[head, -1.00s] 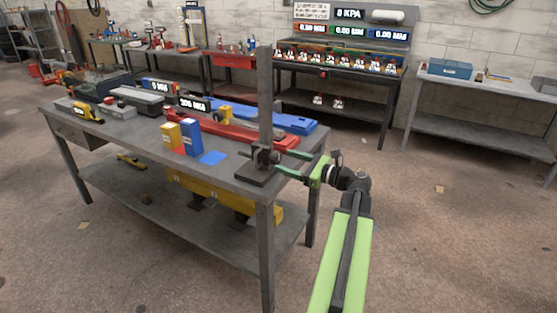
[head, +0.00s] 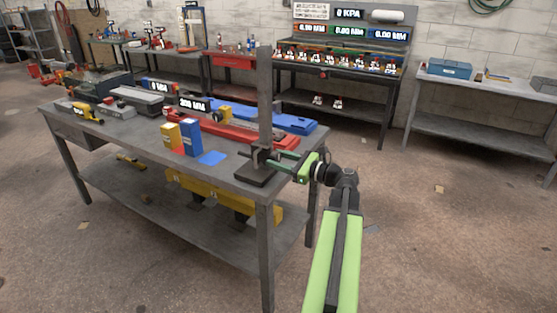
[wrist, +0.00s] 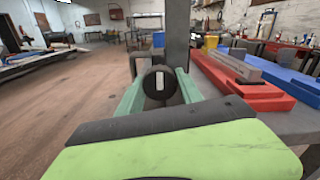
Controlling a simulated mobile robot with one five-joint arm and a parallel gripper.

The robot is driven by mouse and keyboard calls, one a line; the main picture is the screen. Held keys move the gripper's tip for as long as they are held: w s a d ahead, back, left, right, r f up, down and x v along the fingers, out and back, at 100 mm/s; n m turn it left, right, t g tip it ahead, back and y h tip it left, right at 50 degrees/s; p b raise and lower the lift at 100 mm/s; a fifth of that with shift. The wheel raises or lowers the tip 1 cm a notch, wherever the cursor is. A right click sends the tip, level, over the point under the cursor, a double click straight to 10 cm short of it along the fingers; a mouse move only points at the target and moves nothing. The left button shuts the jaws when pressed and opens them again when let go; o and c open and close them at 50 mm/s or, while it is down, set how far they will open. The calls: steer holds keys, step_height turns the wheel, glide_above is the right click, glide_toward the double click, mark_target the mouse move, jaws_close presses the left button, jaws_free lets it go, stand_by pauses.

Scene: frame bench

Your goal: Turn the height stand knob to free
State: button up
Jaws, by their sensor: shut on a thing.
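The height stand (head: 264,95) is a tall dark grey column on a dark base at the near right corner of the bench. Its round black knob (wrist: 159,84) has a white mark that looks upright in the wrist view. My gripper (head: 271,160) reaches in from the right at the stand's lower part. In the wrist view, the green fingers of my gripper (wrist: 160,88) lie on either side of the knob and are shut on it. In the head view the knob is mostly hidden by the fingers.
The bench top (head: 235,176) also carries a blue box (head: 191,138), a yellow box (head: 170,135), a red long piece (head: 215,133) and a blue long piece (head: 290,122). The floor to the right of the bench is clear.

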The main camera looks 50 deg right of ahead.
steer(key=shift+n, duration=0.5)
steer(key=shift+c, duration=0.5)
steer(key=n, duration=0.3)
steer(key=shift+n, duration=0.4)
steer(key=n, duration=0.4)
steer(key=shift+n, duration=0.3)
steer(key=n, duration=0.4)
steer(key=shift+n, duration=2.2)
steer(key=o, duration=1.4)
steer(key=shift+s, duration=0.1)
